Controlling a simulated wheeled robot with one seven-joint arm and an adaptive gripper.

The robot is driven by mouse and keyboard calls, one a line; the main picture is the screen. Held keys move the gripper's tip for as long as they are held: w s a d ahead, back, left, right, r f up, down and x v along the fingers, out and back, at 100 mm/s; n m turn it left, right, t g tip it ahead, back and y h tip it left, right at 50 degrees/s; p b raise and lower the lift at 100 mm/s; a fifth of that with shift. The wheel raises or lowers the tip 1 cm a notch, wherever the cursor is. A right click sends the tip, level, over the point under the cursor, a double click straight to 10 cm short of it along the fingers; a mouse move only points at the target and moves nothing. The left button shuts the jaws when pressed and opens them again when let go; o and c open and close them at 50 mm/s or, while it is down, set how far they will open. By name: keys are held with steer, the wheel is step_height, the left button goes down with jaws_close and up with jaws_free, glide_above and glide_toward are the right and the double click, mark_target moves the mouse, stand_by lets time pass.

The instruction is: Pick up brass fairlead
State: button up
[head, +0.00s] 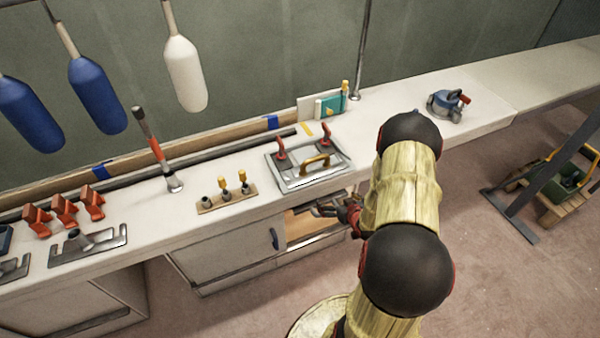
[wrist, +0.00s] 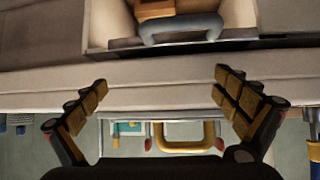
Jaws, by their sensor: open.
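My gripper (head: 335,208) is at the counter's front edge, over an open drawer (head: 312,242). In the wrist view my gripper (wrist: 160,82) has its two padded fingers wide apart with nothing between them. The drawer also shows at the top of the wrist view (wrist: 101,25), with a grey-blue handle (wrist: 180,27). A brown-orange thing (wrist: 152,9) shows inside it, cut off by the frame edge. I cannot tell whether it is the brass fairlead. No fairlead is clearly recognisable; my arm and gripper hide part of the drawer in the head view.
A grey hatch frame with a brass-yellow handle (head: 316,163) lies on the counter (head: 240,165) behind my gripper. A wooden strip with several fittings (head: 226,203) stands to its left. A blue winch-like device (head: 448,104) is at the right. Fenders (head: 185,72) hang at the left.

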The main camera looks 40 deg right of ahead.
mark_target(325, 172)
steer(key=w+a+r+n+t, duration=0.15)
steer(key=w+r+t, duration=0.4)
steer(key=r, duration=0.55)
steer(key=b+x, duration=0.1)
steer(key=x, duration=0.1)
steer(key=b+x, duration=0.1)
steer(key=x, duration=0.2)
steer(key=f+b+x, duration=0.1)
steer(key=x, duration=0.2)
steer(key=shift+w+a, duration=0.1)
steer(key=shift+w, duration=0.05)
steer(key=shift+c, duration=0.5)
steer(key=c, duration=1.3)
steer(key=shift+r, duration=0.15)
